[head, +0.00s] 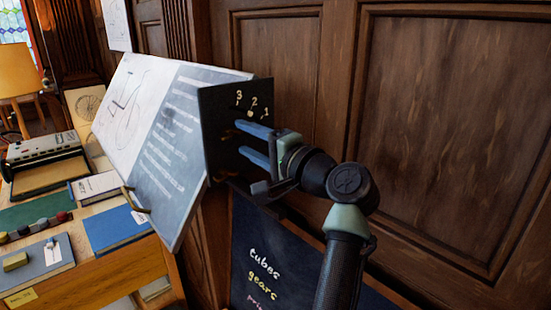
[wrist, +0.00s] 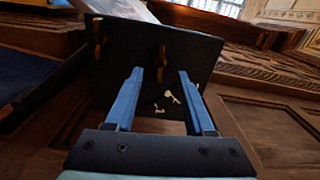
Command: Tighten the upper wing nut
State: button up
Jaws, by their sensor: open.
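The dark side panel (head: 222,108) of the drafting board carries the numbers 3, 2 and 1 near its top. In the wrist view the panel (wrist: 125,50) shows two brass wing nuts. The upper wing nut (wrist: 162,60), nearer the numbers, appears between or just beyond my fingertips. The lower wing nut (wrist: 97,36) is off to the left there. In the head view the upper wing nut (head: 228,134) is partly hidden by a blue finger. My gripper (head: 238,137) is open at the panel, blue fingers on either side of the upper nut's line (wrist: 160,71). I cannot tell whether they touch it.
The tilted drafting board (head: 165,150) extends left from the panel. A desk with books, including a blue one (head: 118,230), stands at the left. Wood wall panelling (head: 450,110) is close behind my arm. A dark lettered board (head: 262,262) is below.

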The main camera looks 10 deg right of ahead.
jog(key=b+v, duration=0.3)
jog(key=v, duration=0.6)
jog(key=shift+s+d, duration=0.15)
jog(key=shift+s, duration=0.1)
jog(key=s+a+r+n+t+h, duration=0.4)
jog(key=s+r+n+t+h, duration=0.1)
jog(key=s+r, duration=0.4)
jog(key=s+a+r+n+t+h, duration=0.4)
jog(key=s+r+t, duration=0.3)
jog(key=s+r, duration=0.3)
jog(key=shift+s+n+h, duration=0.5)
jog(key=shift+s+n, duration=0.1)
jog(key=shift+s, duration=0.15)
